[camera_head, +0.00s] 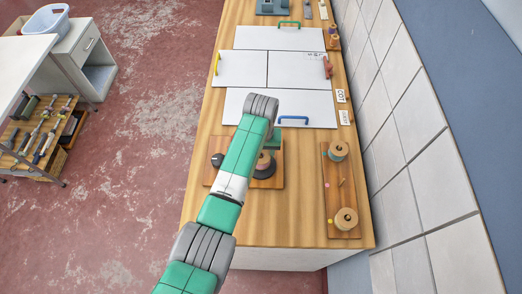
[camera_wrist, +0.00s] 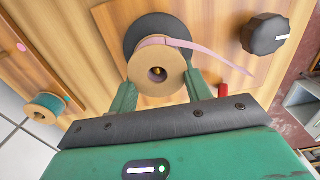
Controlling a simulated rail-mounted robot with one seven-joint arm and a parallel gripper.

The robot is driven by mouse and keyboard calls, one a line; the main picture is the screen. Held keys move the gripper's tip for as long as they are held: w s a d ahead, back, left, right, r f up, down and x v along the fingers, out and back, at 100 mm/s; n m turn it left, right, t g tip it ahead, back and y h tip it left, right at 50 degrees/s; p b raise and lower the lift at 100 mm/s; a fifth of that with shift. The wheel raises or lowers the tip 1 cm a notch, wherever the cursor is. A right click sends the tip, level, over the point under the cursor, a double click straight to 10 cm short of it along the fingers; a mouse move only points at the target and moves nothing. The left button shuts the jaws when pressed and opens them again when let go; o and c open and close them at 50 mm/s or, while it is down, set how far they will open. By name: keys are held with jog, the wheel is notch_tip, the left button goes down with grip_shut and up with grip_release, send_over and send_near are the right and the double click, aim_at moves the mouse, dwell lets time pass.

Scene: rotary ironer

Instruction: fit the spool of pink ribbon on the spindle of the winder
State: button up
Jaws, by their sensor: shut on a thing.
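The spool of pink ribbon (camera_wrist: 142,75) is between the two green fingers of my gripper (camera_wrist: 160,90), which is shut on it. Its tan flange faces the wrist camera, and a loose pink tail trails right. The spool is over the black disc (camera_wrist: 133,32) of the winder. A brass-coloured tip, apparently the spindle (camera_wrist: 157,73), shows inside the spool's hole. I cannot tell how far down the spool sits. In the head view the winder's wooden base (camera_head: 212,179) and the spool (camera_head: 264,160) are partly hidden by my arm.
A dark knob (camera_wrist: 265,34) stands on the winder base, right of the disc. A wooden rack (camera_head: 335,198) at the right holds a teal spool (camera_head: 338,150), another spool (camera_head: 346,218) and a bare peg between them. White panels with coloured handles lie further back. A tiled wall borders the bench.

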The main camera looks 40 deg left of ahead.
jog(key=o, duration=1.6)
notch_tip(320, 180, up, 9)
jog(key=p, duration=0.4)
jog(key=shift+r+p, duration=0.15)
jog(key=shift+p, duration=0.15)
